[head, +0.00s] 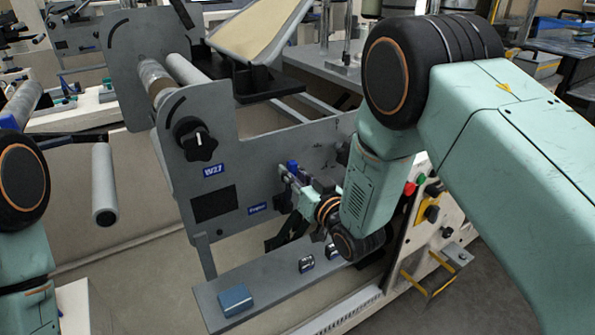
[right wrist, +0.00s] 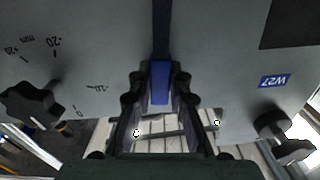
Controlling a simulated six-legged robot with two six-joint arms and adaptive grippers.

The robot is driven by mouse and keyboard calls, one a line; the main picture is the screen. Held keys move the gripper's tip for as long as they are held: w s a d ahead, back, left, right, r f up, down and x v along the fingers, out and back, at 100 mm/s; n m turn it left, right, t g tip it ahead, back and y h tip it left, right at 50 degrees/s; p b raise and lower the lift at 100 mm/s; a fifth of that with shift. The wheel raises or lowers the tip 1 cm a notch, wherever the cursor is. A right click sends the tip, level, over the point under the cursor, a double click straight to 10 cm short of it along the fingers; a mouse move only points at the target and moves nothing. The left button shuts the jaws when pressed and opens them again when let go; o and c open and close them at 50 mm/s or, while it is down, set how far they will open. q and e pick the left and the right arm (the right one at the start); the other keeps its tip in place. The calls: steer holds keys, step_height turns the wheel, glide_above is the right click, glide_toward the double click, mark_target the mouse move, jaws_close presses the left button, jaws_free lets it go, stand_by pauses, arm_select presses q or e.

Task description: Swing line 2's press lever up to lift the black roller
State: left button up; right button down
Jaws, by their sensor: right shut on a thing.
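The press lever is a dark bar with a blue grip (right wrist: 160,82), seen in the right wrist view against the grey side plate (right wrist: 215,45). My right gripper (right wrist: 160,95) is shut on this blue grip, with a finger on each side. In the head view the right gripper (head: 292,180) is in front of the grey plate, and the blue end of the grip (head: 292,164) shows just above it. The lever's pivot is not clear. I cannot make out the black roller. My left arm shows at the left edge, but its gripper is out of the picture.
A black star knob (head: 196,140) and a blue W2.1 label (head: 214,170) are on the near plate. A grey roller (head: 104,185) sticks out at left. A blue box (head: 236,300) lies on the lower shelf (head: 270,291). A control panel (head: 425,215) with buttons stands at right.

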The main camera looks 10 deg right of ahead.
steer(key=shift+s+a+n, duration=0.1)
steer(key=shift+a+n, duration=0.2)
steer(key=shift+n, duration=0.1)
steer(key=c, duration=1.2)
jaws_free()
steer(key=v, duration=1.2)
